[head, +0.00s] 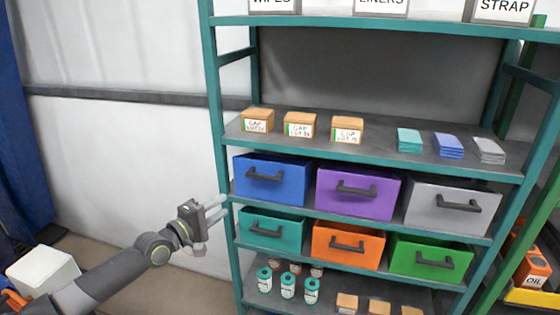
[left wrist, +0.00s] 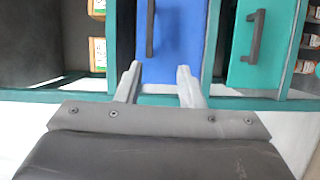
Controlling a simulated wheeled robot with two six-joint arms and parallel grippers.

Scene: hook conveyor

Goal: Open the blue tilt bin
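The blue tilt bin (head: 270,180) sits at the left end of the upper bin row on the shelf, with a dark bar handle (head: 265,175) across its front. It looks closed. In the left wrist view the blue bin (left wrist: 178,45) shows sideways, with its handle (left wrist: 150,28) beyond the fingers. My left gripper (head: 217,208) is open and empty, to the left of the shelf's front left post in the head view. In the left wrist view its fingers (left wrist: 158,85) stand apart, short of the blue bin's front. My right gripper is not in view.
A purple bin (head: 358,195) and a grey bin (head: 450,208) stand beside the blue one. Teal (head: 270,228), orange (head: 346,247) and green (head: 430,260) bins sit below. The teal shelf post (head: 222,130) stands close to my left gripper.

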